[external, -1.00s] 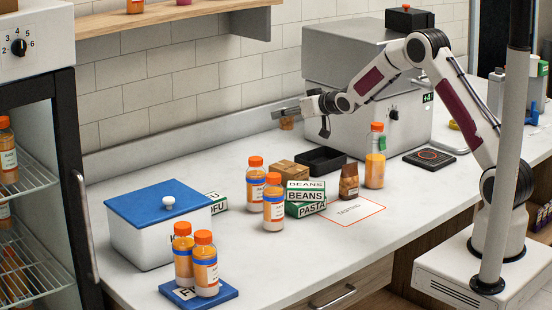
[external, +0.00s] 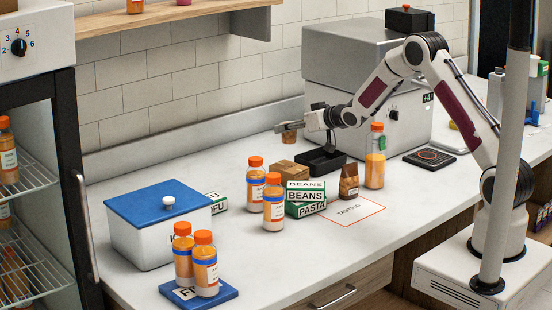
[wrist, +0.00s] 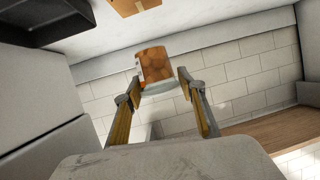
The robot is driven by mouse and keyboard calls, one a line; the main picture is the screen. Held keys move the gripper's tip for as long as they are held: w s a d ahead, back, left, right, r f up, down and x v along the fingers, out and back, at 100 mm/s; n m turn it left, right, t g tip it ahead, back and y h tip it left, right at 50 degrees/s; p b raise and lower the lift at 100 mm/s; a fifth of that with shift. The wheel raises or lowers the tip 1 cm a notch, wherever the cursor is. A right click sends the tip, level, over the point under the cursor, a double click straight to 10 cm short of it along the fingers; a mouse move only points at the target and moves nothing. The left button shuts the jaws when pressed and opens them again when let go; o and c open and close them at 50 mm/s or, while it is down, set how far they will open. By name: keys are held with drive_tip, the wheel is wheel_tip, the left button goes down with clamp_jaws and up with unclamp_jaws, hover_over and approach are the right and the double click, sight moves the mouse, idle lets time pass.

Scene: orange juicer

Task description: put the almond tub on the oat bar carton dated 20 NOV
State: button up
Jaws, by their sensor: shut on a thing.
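My gripper (external: 290,127) is shut on a small tub with brown, nut-like contents, the almond tub (external: 289,138). It holds the tub in the air above the back of the counter, left of the grey machine. In the wrist view the tub (wrist: 155,65) sits between the fingertips (wrist: 157,82). Brown cartons (external: 289,170) lie on the counter below and in front of the tub, behind the green boxes. A brown carton (wrist: 135,6) also shows at the top of the wrist view. No date can be read on them.
A black tray (external: 321,160) lies right of the brown cartons. Green BEANS and PASTA boxes (external: 305,198), orange-capped bottles (external: 273,203), a brown bag (external: 349,182) and a tall juice bottle (external: 375,158) stand nearby. The counter behind the cartons is clear.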

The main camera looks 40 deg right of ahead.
sight(295, 138)
drive_tip(key=shift+f, duration=1.9)
drive_tip(key=shift+f, duration=1.9)
drive_tip(key=shift+f, duration=0.15)
drive_tip(key=o, duration=1.1)
drive_tip(key=shift+v, duration=6.05)
